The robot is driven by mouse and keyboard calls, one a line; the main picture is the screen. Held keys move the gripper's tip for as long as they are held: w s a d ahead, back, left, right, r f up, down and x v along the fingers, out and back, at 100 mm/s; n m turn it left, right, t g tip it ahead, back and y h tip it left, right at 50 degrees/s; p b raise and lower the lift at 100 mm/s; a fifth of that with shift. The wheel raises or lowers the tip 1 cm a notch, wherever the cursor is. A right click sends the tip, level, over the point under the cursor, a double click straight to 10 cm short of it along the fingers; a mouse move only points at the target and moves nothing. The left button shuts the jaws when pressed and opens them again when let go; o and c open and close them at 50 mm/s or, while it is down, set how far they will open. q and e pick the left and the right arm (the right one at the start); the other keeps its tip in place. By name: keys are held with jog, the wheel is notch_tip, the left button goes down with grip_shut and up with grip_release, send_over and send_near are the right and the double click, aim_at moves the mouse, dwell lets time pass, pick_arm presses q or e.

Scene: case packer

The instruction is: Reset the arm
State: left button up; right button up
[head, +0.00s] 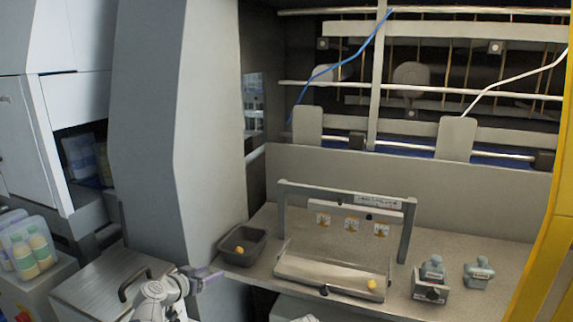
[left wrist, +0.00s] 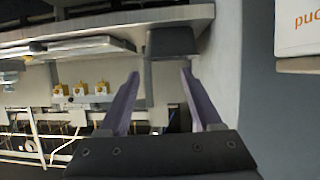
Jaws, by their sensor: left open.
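My left gripper (head: 206,278) is at the lower left of the head view, at the end of my pale arm, in front of the work shelf (head: 447,252) and below the dark bin. It is open and holds nothing. In the left wrist view its two purple-grey fingers (left wrist: 160,80) stand apart with a clear gap between them. Beyond the fingertips is the dark bin (left wrist: 172,43), apart from them as far as I can tell. My right gripper is in neither view.
The dark bin (head: 251,257) with a yellow item stands at the shelf's left end. A tray (head: 315,280) with a yellow item lies by a grey frame (head: 404,240). Two small grey bottles stand at right. A tall grey panel (head: 180,130) rises behind my arm.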

pick_arm(q)
jog(key=s+d+f+m+g, duration=0.1)
jog(key=s+d+f+g, duration=0.35)
jog(key=s+d, duration=0.3)
jog(key=s+d+f+g, duration=0.4)
jog(key=s+d+f, duration=0.25)
jog(key=d, duration=0.25)
jog(key=s+f+n+g+y, duration=0.1)
jog(key=s+g+y, duration=0.3)
jog(key=s, duration=0.9)
jog(key=f+y, duration=0.1)
jog(key=y, duration=0.1)
jog(key=shift+s+d+n+y, duration=0.25)
jog(key=shift+n+y, duration=0.05)
jog(key=shift+y, duration=0.1)
